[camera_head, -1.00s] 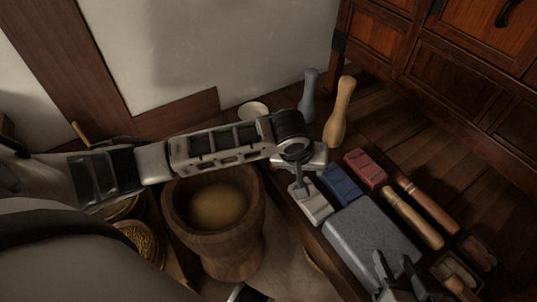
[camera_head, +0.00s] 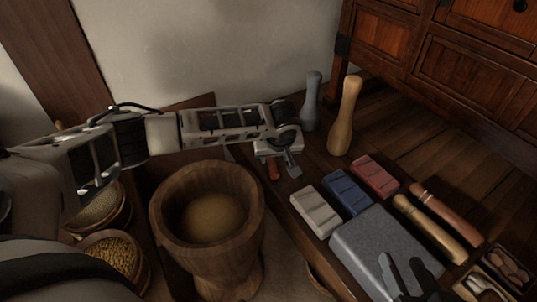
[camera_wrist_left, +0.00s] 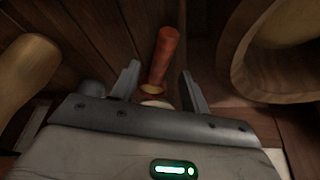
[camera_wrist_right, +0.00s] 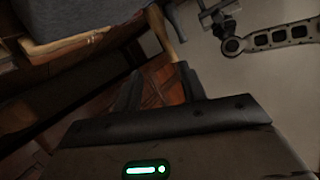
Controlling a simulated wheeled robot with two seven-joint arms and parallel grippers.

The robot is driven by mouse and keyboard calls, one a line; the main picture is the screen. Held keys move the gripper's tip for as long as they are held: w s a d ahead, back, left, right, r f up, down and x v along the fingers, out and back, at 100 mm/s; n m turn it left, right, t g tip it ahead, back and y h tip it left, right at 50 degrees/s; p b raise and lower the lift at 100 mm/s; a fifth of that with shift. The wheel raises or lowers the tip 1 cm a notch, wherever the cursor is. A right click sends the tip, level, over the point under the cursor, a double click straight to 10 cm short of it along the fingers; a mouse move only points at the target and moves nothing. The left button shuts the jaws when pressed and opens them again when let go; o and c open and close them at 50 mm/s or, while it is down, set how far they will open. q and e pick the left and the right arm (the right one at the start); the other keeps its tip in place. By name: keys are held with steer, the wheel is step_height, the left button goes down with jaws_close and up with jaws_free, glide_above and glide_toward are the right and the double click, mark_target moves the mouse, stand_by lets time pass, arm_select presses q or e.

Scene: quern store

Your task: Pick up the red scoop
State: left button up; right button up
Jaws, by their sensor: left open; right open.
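The red scoop (camera_head: 274,170) lies low behind the wooden mortar in the head view, mostly hidden by my left gripper and arm. In the left wrist view its red handle (camera_wrist_left: 163,56) points away, with a brass-coloured collar at the near end. My left gripper (camera_wrist_left: 160,78) is open, its fingers on either side of the collar end, not closed on it. In the head view this gripper (camera_head: 291,160) is just above and right of the handle. My right gripper (camera_head: 406,270) is open and empty over the grey stone block; it also shows in the right wrist view (camera_wrist_right: 158,78).
The wooden mortar (camera_head: 167,213) stands left of the board. White (camera_head: 316,212), blue (camera_head: 347,193) and red (camera_head: 374,177) blocks lie near the grey stone block (camera_head: 365,252). Tall grey (camera_head: 311,100) and wooden (camera_head: 346,116) pestles stand behind. A grain bowl (camera_head: 113,254) is at lower left.

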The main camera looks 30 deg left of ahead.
mark_target(273, 162)
arm_select(q)
steer(key=b+x, duration=0.3)
steer(key=x, duration=0.2)
steer(key=shift+a+f, duration=0.1)
steer(key=shift+a, duration=0.05)
steer(key=shift+a+f, duration=0.1)
steer(key=shift+f, duration=0.05)
jaws_close()
arm_select(e)
steer(key=shift+w+a+r+m+t+y, duration=0.15)
steer(key=shift+a+r+m+t+y, duration=0.3)
steer(key=shift+r+m+y, duration=0.2)
